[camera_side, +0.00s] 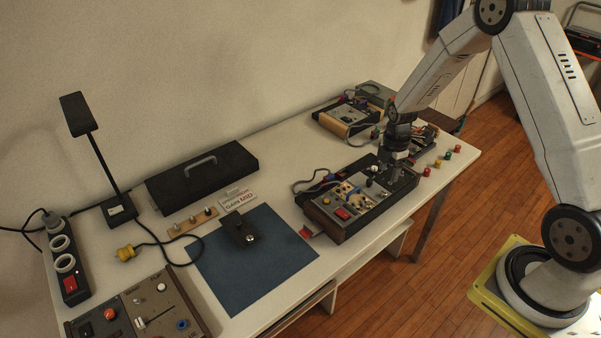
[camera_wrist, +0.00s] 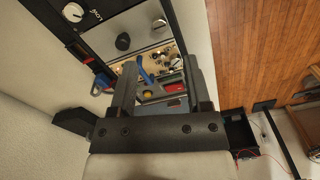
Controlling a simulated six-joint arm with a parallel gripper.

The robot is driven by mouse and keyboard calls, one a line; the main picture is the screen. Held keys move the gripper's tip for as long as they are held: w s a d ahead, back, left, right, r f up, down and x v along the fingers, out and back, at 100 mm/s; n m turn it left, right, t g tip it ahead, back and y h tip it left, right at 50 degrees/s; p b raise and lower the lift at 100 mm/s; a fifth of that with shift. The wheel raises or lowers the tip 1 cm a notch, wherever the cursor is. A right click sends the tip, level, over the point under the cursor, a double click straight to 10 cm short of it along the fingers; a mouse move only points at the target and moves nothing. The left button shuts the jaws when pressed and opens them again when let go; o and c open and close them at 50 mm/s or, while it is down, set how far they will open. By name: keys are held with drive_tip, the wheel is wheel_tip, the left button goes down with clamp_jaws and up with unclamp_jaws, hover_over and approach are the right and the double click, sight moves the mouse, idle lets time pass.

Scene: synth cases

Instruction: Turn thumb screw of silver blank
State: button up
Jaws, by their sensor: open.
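The open synth case (camera_side: 345,232) stands on the right half of the table. My gripper (camera_side: 388,175) is over its far right part, pointing down. In the wrist view, my gripper (camera_wrist: 159,68) is open, with panel parts showing between its two fingers and nothing held. A silver panel (camera_wrist: 142,32) lies ahead of the fingertips. It bears a dark round knob or screw (camera_wrist: 122,41) and a pale round one (camera_wrist: 160,22). I cannot tell for sure which is the thumb screw of the silver blank. In the side view my gripper hides that part of the case.
Patch cables and small knobs crowd the case. A blue cable piece (camera_wrist: 145,72) shows between the fingers. Another case (camera_side: 345,122) stands behind. Several coloured caps (camera_side: 438,164) lie to the right.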

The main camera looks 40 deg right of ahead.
sight(384, 192)
drive_tip(key=shift+f, duration=0.2)
drive_tip(key=shift+f, duration=3.75)
clamp_jaws()
